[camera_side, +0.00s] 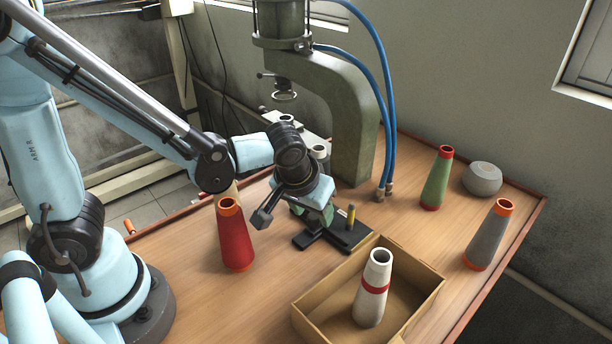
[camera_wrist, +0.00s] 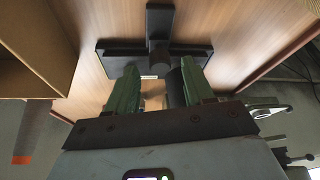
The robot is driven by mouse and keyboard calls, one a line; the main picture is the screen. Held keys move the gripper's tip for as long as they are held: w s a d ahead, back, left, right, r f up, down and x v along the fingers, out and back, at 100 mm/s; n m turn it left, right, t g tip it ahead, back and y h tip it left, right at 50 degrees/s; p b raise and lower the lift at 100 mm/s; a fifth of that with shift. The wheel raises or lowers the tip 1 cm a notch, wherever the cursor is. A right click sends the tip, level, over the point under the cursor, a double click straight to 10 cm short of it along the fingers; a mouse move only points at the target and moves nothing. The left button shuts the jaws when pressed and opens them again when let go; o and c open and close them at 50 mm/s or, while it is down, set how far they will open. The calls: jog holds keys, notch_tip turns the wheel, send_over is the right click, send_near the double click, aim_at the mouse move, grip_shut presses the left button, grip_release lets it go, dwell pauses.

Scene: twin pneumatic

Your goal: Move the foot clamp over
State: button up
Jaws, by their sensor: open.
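A black, cross-shaped metal piece, which I take to be the foot clamp (camera_side: 352,236), lies on the wooden table behind the cardboard box. In the wrist view the black piece (camera_wrist: 158,22) shows a long bar and a crossbar ahead of my fingers. My gripper (camera_side: 326,216) is low over its left part, partly hiding it. In the wrist view the two green fingers of my gripper (camera_wrist: 155,78) are apart, with a dark rounded part between them. I cannot tell whether they touch it.
A cardboard box (camera_side: 420,300) at the front holds a white cone with a red band (camera_side: 374,288). A red cone (camera_side: 234,236) stands left of my gripper. The green cone (camera_side: 437,180), grey cone (camera_side: 489,236) and round grey weight (camera_side: 482,178) stand right. The press frame (camera_side: 352,110) rises behind.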

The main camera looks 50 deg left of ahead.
jog(key=v, duration=1.1)
jog(key=shift+a, duration=0.1)
jog(key=s+a+f+m+t+h, duration=0.1)
jog(key=a+m+t, duration=0.1)
jog(key=a, duration=0.5)
jog(key=shift+s+a+m+t, duration=0.2)
jog(key=shift+a+m+t, duration=0.2)
jog(key=shift+m, duration=0.3)
dwell(0.9)
